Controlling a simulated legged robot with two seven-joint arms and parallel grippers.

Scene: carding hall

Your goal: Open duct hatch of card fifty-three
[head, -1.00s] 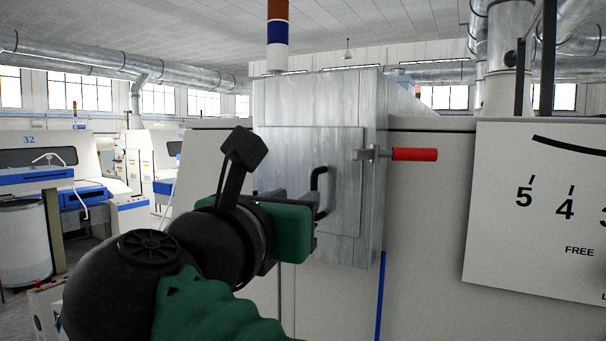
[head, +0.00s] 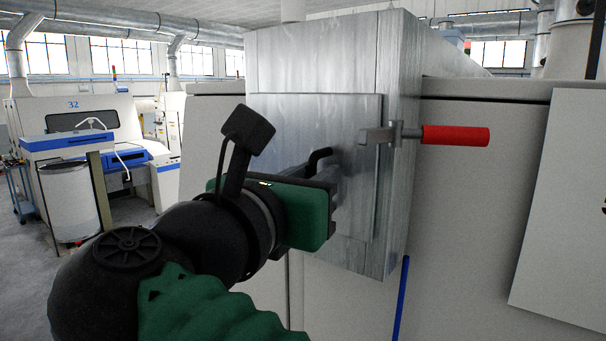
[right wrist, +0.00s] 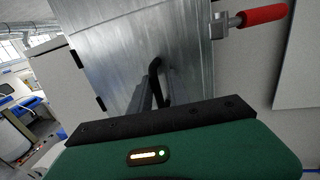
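The duct hatch (head: 300,115) is a flat grey metal panel on the metal duct box (head: 395,60). It lies flush and looks shut. Its black bent handle (head: 321,155) sticks out and is partly hidden by my right gripper (head: 332,182). A clamp latch (head: 380,135) with a red grip (head: 455,136) sits at the panel's right edge, the grip pointing right. In the right wrist view the gripper's dark fingers (right wrist: 150,98) are close by the handle (right wrist: 155,72). Whether they touch it or how wide they stand is unclear. My left gripper is not in view.
The card's pale casing (head: 465,200) spreads below and right of the duct box, with a white sign panel (head: 560,200) at right. A blue strip (head: 401,300) runs below the box.

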